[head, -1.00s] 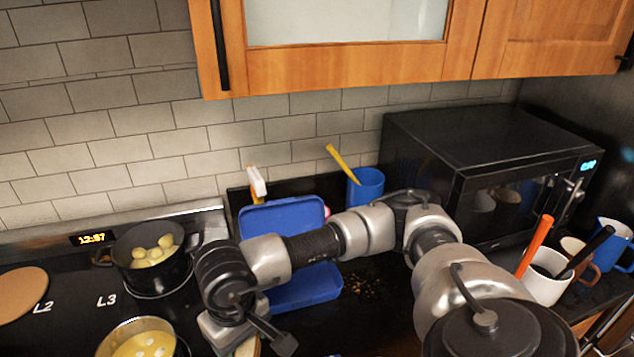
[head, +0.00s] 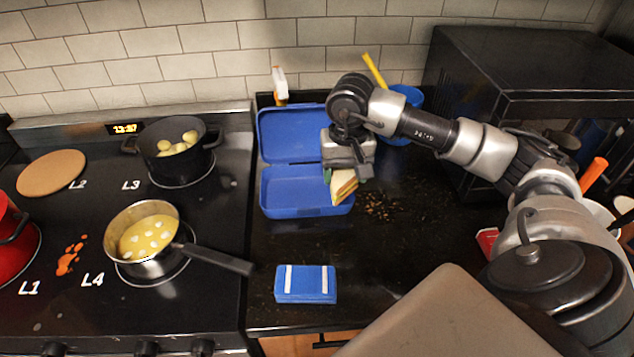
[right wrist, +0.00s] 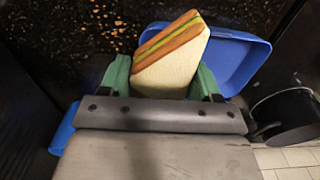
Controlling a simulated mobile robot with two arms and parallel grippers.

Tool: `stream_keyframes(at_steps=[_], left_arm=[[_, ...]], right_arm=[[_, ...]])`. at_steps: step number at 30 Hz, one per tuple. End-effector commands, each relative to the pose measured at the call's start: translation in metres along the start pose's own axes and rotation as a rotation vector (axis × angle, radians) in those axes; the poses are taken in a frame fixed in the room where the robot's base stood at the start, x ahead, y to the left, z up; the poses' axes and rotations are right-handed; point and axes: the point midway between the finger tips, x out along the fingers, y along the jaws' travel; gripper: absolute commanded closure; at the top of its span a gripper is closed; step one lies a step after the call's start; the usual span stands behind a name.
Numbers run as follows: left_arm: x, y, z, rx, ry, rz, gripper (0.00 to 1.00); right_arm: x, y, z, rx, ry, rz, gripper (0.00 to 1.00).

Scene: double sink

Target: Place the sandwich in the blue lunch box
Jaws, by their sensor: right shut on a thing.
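The open blue lunch box (head: 283,192) stands on the dark counter right of the stove, its lid (head: 287,135) raised at the back. My right gripper (head: 347,177) is shut on the sandwich (head: 343,187) and holds it at the right end of the box. In the right wrist view the sandwich (right wrist: 175,62) sits between the green fingertips, with part of the blue lunch box (right wrist: 236,55) behind it. I cannot tell whether the sandwich touches the box. My left gripper is not in view.
A smaller blue box with white stripes (head: 306,284) lies on the front counter. A pan (head: 143,240) on the stove has its handle reaching over the counter. A black pot (head: 177,152), blue cup (head: 404,100) and black microwave (head: 520,75) are around. Crumbs (head: 380,205) lie right of the box.

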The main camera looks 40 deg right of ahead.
Motion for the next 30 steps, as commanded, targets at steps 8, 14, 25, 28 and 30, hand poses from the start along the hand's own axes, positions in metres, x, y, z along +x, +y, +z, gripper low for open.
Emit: stream_keyframes(at_steps=[8,14,25,28,30], left_arm=[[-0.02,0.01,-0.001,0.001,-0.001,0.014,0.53],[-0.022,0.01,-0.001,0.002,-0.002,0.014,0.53],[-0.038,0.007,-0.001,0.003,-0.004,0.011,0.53],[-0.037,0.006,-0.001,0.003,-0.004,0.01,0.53],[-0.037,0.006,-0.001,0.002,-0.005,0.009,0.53]], right_arm=[[0.031,-0.036,-0.043,-0.001,-0.002,-0.003,0.43],[0.041,-0.044,-0.054,-0.002,0.0,0.0,0.43],[0.081,-0.044,-0.054,-0.002,0.0,0.0,0.43],[0.082,-0.044,-0.054,-0.003,0.002,0.0,0.43],[0.082,-0.044,-0.054,-0.003,0.002,0.0,0.43]])
